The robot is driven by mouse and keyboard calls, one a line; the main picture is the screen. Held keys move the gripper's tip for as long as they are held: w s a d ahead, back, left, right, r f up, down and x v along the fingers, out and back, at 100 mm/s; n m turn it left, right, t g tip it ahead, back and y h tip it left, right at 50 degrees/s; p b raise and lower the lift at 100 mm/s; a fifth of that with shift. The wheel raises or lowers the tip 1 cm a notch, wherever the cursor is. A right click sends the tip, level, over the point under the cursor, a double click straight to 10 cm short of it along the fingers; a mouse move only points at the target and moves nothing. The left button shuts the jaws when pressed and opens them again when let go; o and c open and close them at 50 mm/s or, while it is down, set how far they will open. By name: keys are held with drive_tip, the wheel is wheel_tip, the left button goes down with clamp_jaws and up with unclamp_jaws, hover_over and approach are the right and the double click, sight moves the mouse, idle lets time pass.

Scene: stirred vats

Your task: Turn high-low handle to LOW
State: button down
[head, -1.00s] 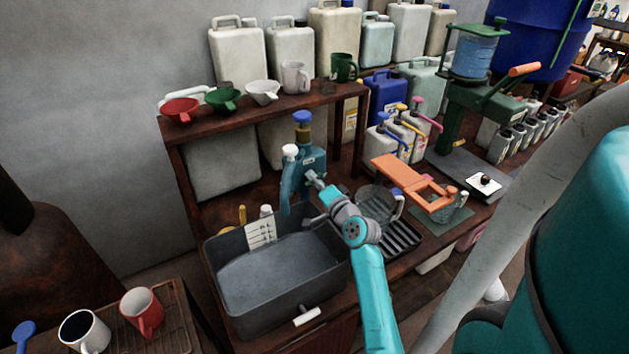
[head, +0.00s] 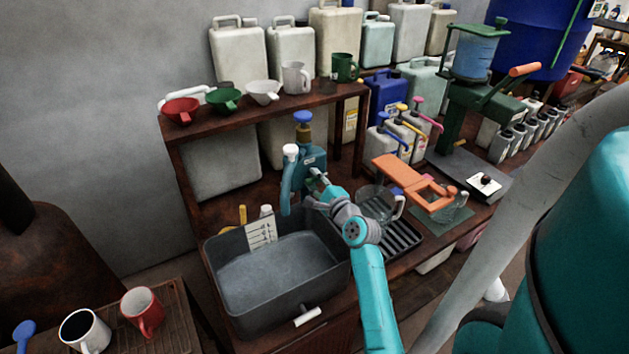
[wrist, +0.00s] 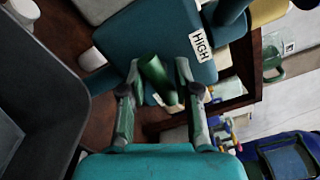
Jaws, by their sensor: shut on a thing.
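The teal dispenser body (head: 313,158) stands behind the dark sink, with a blue knob on top and a white-capped spout at its left. In the wrist view its front (wrist: 150,45) carries a white HIGH label (wrist: 200,45). The green high-low handle (wrist: 154,74) sticks out below and left of that label, tilted. My gripper (wrist: 157,72) has a finger on each side of the handle and is shut on it. In the head view my gripper (head: 318,183) is at the dispenser's front, and the handle is mostly hidden. I cannot read a LOW label.
The grey sink tub (head: 280,275) lies in front and to the left. A glass jug (head: 374,203) and an orange-handled tool (head: 408,182) sit close on the right. A shelf (head: 270,104) with cups and funnels stands behind.

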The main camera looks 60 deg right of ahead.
drive_tip(key=c, duration=1.9)
unclamp_jaws()
drive_tip(key=shift+f+m, duration=0.15)
drive_tip(key=shift+m, duration=0.55)
drive_tip(key=shift+o, duration=0.2)
drive_tip(key=shift+m, duration=0.3)
drive_tip(key=o, duration=1.1)
drive_tip(key=shift+o, duration=0.2)
drive_tip(key=shift+s, duration=0.15)
drive_tip(key=v, duration=1.2)
